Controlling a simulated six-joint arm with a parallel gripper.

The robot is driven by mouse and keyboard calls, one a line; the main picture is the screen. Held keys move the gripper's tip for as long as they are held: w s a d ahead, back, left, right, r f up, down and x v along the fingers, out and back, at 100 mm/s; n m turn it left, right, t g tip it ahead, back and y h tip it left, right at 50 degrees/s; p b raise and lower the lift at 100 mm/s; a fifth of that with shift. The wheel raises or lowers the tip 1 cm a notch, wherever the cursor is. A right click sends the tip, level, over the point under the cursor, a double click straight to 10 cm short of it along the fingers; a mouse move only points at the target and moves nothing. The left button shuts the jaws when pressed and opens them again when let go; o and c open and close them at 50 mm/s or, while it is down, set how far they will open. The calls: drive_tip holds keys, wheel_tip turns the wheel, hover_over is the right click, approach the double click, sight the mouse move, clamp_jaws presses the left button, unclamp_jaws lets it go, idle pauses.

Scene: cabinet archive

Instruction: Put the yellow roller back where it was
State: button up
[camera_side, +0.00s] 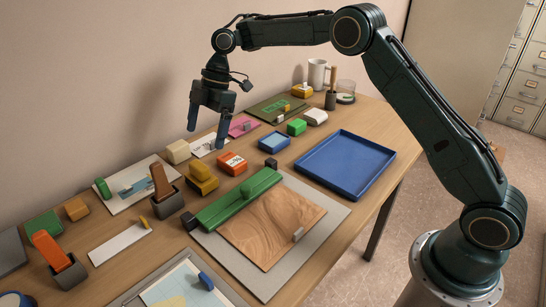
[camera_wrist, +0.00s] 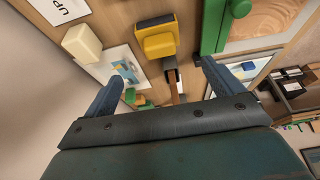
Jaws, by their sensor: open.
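A yellow block-like thing (camera_side: 203,180), the largest yellow item, sits on the table left of the green bar; I cannot tell for sure that it is the roller. In the wrist view it is the yellow thing (camera_wrist: 157,42) with a rounded top, ahead of my fingers. A small yellow piece (camera_side: 143,222) stands on a white strip (camera_side: 120,242), and a yellow-orange piece (camera_side: 302,91) is at the back by the mug. My gripper (camera_side: 207,138) is open and empty, pointing down above the table, apart from everything.
A green bar (camera_side: 238,199) lies across a wooden board (camera_side: 270,225) on a grey mat. A blue tray (camera_side: 345,163), empty, is at the right. Orange (camera_side: 232,163), green (camera_side: 297,127) and cream (camera_side: 177,151) blocks stand nearby. A wall rises behind the left edge.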

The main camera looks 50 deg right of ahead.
drive_tip(key=s+d+r+m+t+h, duration=0.1)
drive_tip(key=s+d+r+m+t, duration=0.3)
drive_tip(key=s+r+m, duration=0.9)
drive_tip(key=s+d+f+m+h, duration=0.1)
drive_tip(key=s+d, duration=0.3)
drive_tip(key=s, duration=0.9)
drive_tip(key=s+d+f+m+t+h, duration=0.1)
drive_tip(key=s+d+m, duration=0.3)
drive_tip(key=s, duration=0.9)
drive_tip(key=shift+s+d+f+t+h, duration=0.25)
drive_tip(key=shift+s+t+h, duration=0.1)
drive_tip(key=shift+h, duration=0.35)
